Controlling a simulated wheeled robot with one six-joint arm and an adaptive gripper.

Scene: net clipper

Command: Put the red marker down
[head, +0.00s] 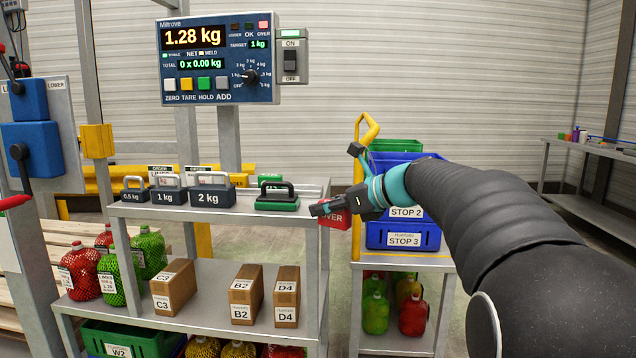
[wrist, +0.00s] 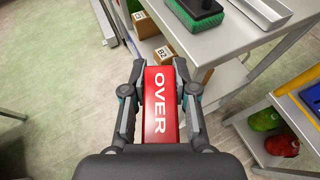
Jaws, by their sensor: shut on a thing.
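The red marker (wrist: 160,108), a red block lettered "OVER", is held between the two fingers of my gripper (wrist: 158,88) in the wrist view. In the head view the marker (head: 335,218) shows partly behind my gripper (head: 318,210), just off the right end of the grey shelf top. My gripper is shut on it. In the wrist view the marker hangs over the gap beside the shelf, with floor beneath, apart from the shelf top.
The shelf top (head: 240,212) bears weights (head: 208,192) marked 0.5, 1 and 2 kg and a green-based block with a black handle (head: 277,197). A scale display (head: 218,60) reads 1.28 kg, with its OVER lamp lit. Blue crates (head: 402,236) stand right.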

